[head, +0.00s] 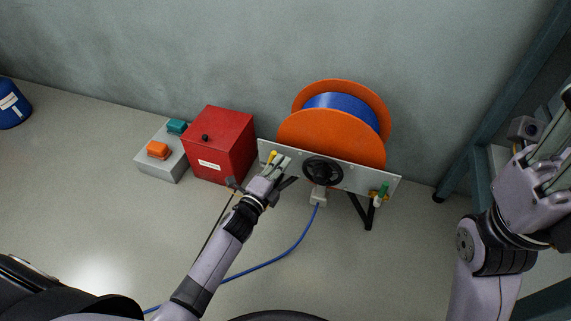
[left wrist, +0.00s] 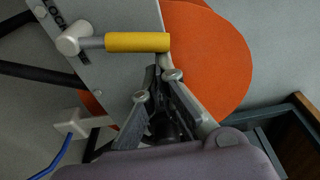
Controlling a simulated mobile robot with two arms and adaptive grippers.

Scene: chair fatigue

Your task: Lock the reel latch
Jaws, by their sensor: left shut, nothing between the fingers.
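The cable reel has orange flanges (head: 330,136) and a blue wound core, and stands behind a pale panel (head: 345,179). The reel latch has a yellow grip (left wrist: 138,42) on a grey lever with a round pivot; it also shows in the head view (head: 272,157). Partly visible lettering is printed beside the pivot. My left gripper (left wrist: 160,82) is shut and empty, its fingertips just beside the yellow grip; whether they touch cannot be told. It also shows at the panel's left end in the head view (head: 282,163). My right gripper (head: 548,165) is at the right, away from the reel.
A black handwheel (head: 323,170) and a green-handled fitting (head: 381,190) are on the panel. A red box (head: 222,142) and a grey button box (head: 160,165) stand left. A blue cable (head: 270,261) crosses the floor. A dark metal frame (head: 500,105) stands right.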

